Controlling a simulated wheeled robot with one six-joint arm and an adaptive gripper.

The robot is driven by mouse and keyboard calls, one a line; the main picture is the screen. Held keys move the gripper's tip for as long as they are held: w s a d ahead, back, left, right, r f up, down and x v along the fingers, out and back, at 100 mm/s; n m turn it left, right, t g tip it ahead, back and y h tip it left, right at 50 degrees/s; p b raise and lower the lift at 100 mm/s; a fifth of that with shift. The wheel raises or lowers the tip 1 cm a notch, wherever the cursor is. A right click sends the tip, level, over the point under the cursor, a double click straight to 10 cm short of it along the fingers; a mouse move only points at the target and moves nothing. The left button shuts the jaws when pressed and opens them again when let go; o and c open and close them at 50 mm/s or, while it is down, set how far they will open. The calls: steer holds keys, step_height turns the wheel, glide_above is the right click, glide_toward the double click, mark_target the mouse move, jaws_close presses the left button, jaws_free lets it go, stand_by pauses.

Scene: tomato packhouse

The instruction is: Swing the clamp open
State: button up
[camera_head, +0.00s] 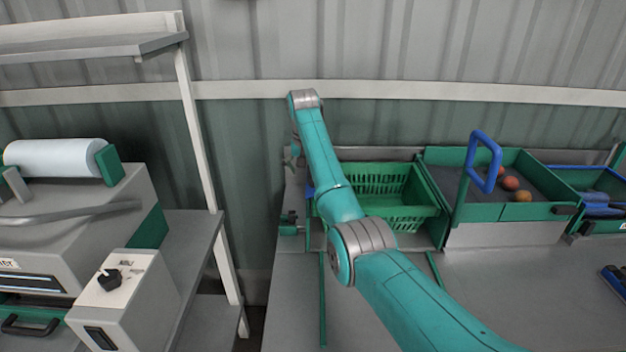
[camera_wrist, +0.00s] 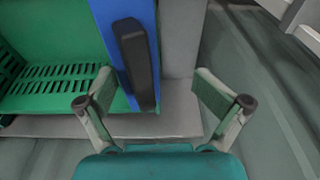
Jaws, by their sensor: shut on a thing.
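The clamp (camera_wrist: 120,45) appears to be the blue upright bar with a black handle (camera_wrist: 138,65) in the wrist view, at the edge of the green crate (camera_wrist: 55,95). The exact contact points are not clear. In the head view, my arm reaches to the crate's left end and hides most of the clamp. Only a sliver of blue (camera_head: 309,191) shows there.
The slotted green crate (camera_head: 385,185) stands against the back wall. Right of it is a green bin (camera_head: 515,212) with several tomatoes and a blue loop handle (camera_head: 484,160). A labelling machine (camera_head: 75,220) stands at left. The grey bench front (camera_head: 480,300) is mostly clear.

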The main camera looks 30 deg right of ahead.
steer(key=shift+o, duration=0.8)
steer(key=shift+w+a+f, duration=0.15)
steer(key=shift+a+f, duration=0.05)
steer(key=shift+a, duration=0.35)
steer(key=shift+w+a+f, duration=0.1)
steer(key=shift+a+f, duration=0.1)
steer(key=shift+a, duration=0.35)
steer(key=shift+w+a, duration=0.35)
steer(key=shift+a, duration=0.4)
steer(key=shift+w+a, duration=0.15)
steer(key=shift+c, duration=0.4)
steer(key=shift+d+r, duration=0.2)
steer(key=shift+r, duration=0.1)
steer(key=shift+c, duration=0.4)
steer(key=r, duration=0.3)
steer(key=shift+d+r, duration=0.2)
steer(key=shift+r, duration=0.1)
jaws_close()
steer(key=shift+s+d+r, duration=0.15)
steer(key=shift+d+r, duration=0.1)
steer(key=shift+r, duration=0.65)
steer(key=shift+s+d+r, duration=0.15)
steer(key=shift+d+r, duration=0.1)
steer(key=shift+r, duration=0.6)
steer(key=shift+s+d+r, duration=0.15)
steer(key=shift+d+r, duration=0.1)
steer(key=shift+r, duration=0.65)
